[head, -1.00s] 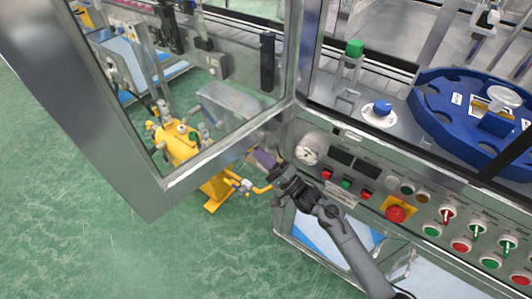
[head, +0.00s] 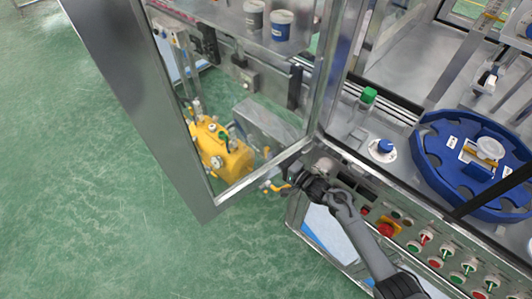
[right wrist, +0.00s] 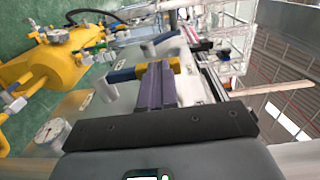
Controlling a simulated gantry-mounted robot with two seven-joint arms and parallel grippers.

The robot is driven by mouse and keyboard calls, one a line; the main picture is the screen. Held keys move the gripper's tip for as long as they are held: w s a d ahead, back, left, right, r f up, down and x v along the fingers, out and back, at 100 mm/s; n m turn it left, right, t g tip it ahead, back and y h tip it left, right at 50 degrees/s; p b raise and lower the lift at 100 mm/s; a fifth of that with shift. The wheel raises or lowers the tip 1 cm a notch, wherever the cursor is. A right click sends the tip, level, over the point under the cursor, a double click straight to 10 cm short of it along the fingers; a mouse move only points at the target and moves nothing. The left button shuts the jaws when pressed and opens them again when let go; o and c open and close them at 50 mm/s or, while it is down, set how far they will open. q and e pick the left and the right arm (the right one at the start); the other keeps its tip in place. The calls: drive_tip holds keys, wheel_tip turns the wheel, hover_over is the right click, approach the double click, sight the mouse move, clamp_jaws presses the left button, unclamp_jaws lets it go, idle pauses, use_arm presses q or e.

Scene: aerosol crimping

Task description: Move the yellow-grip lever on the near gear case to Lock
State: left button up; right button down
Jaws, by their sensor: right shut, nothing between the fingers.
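My right gripper (right wrist: 158,86) shows in the right wrist view with its purple fingers shut together and nothing between them. Just past the fingertips is a yellow grip (right wrist: 174,65) beside a dark blue bar (right wrist: 124,74). I cannot tell whether the fingers touch them. They are close to a grey metal housing (right wrist: 92,108); its lever markings cannot be read. In the head view my right gripper (head: 296,180) is at the machine's front left corner, beside the open door's lower edge, with its fingertips hard to make out. My left gripper is in neither view.
The open glass door (head: 178,140) stands left of my right arm. A yellow tank (head: 220,148) with valves shows behind its glass. The control panel has a red emergency button (head: 386,229). A blue turntable (head: 440,150) lies at right. The green floor at left is clear.

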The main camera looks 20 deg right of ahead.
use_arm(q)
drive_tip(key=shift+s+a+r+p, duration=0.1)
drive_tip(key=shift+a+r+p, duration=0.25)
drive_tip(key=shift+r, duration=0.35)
use_arm(e)
drive_tip(key=shift+r+x, duration=0.15)
drive_tip(key=shift+x, duration=0.55)
drive_tip(key=shift+r+x, duration=0.15)
drive_tip(key=shift+x, duration=0.55)
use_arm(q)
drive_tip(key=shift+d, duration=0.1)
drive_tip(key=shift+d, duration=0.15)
use_arm(e)
drive_tip(key=shift+d, duration=0.1)
